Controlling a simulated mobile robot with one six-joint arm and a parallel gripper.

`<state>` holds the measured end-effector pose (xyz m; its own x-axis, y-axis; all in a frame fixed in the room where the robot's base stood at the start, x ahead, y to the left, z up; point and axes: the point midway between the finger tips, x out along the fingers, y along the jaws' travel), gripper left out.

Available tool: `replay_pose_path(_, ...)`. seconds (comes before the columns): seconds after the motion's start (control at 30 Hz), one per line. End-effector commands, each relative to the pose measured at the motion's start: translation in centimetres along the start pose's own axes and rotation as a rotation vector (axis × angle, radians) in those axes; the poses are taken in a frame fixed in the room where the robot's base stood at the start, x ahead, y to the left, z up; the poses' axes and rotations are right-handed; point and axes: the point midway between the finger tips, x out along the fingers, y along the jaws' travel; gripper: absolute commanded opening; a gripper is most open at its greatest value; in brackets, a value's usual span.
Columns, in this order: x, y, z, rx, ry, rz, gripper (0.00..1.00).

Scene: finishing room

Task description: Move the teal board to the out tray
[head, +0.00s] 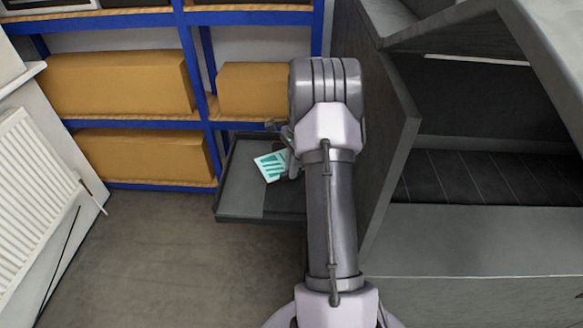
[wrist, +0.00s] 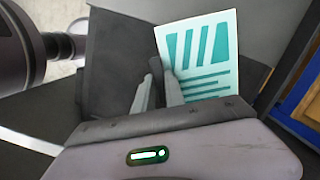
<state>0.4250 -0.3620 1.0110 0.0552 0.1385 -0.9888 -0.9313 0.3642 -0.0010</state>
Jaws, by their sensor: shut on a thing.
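The teal board (head: 272,166) is a flat white panel with teal bars and lines; it also shows in the wrist view (wrist: 203,58). My gripper (head: 290,160) is shut on the board's edge, and its two fingers show at the board's left side in the wrist view (wrist: 161,70). The board is over a dark grey shallow tray (head: 238,190), with its printed face showing. I cannot tell whether it touches the tray floor. My arm hides the tray's right part. No label on the tray is readable.
Blue shelving (head: 195,75) with several brown boxes (head: 120,83) stands behind the tray. A grey cabinet or booth (head: 480,240) with an open front is on the right. A white radiator (head: 30,180) is at the left. The floor (head: 150,250) before the tray is clear.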

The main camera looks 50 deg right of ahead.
Motion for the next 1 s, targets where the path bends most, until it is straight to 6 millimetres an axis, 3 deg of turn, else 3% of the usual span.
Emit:
replay_pose_path(0.63,1.2,0.0,-0.2,0.000,0.000,0.000,0.00)
replay_pose_path(0.67,1.2,0.0,-0.2,0.000,0.000,0.000,0.17)
replay_pose_path(0.8,1.2,0.0,-0.2,0.000,0.000,0.000,0.40)
replay_pose_path(1.0,1.2,0.0,-0.2,0.000,0.000,0.000,0.40)
